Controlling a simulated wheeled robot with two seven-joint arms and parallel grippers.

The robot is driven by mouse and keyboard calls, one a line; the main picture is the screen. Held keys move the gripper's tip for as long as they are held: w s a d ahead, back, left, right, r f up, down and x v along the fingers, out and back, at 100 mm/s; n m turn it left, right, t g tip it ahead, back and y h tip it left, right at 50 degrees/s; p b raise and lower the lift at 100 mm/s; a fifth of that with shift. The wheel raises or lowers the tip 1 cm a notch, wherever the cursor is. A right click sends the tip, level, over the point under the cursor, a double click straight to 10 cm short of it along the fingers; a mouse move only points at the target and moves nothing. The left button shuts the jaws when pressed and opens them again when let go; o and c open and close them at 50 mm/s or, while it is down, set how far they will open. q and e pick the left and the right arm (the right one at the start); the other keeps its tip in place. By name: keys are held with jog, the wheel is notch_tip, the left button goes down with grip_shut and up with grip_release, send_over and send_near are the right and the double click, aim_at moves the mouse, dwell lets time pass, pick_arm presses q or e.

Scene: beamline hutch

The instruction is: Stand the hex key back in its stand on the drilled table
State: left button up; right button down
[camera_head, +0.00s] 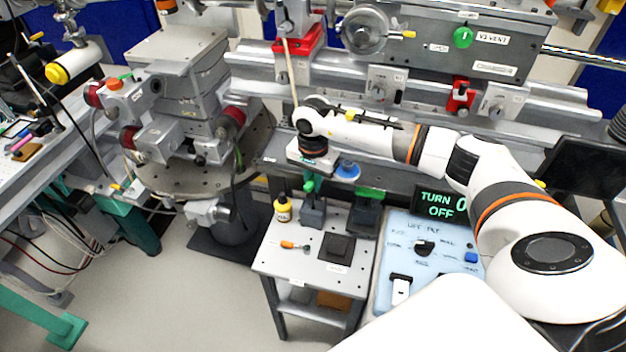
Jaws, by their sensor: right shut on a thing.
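My right gripper (312,172) points down over the back of the small grey table (283,262). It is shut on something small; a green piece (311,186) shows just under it. I cannot tell whether this is the hex key or part of what stands below. A dark grey block (312,214), possibly the stand, is on the table right below the gripper. I cannot tell whether the held thing touches it. My left gripper is not in view.
A yellow bottle (283,209) stands left of the block. An orange-handled tool (293,245) and a black square pad (337,247) lie in front. A dark green-topped box (366,212) is at right. A blue control panel (424,262) adjoins the table.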

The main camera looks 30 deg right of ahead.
aim_at(313, 192)
jog(key=shift+f+b, duration=2.45)
jog(key=shift+f, duration=0.4)
jog(key=c, duration=1.3)
grip_release()
notch_tip(313, 192, up, 12)
jog(key=shift+r+b, duration=0.1)
jog(key=shift+b, duration=0.4)
jog(key=shift+s, duration=0.1)
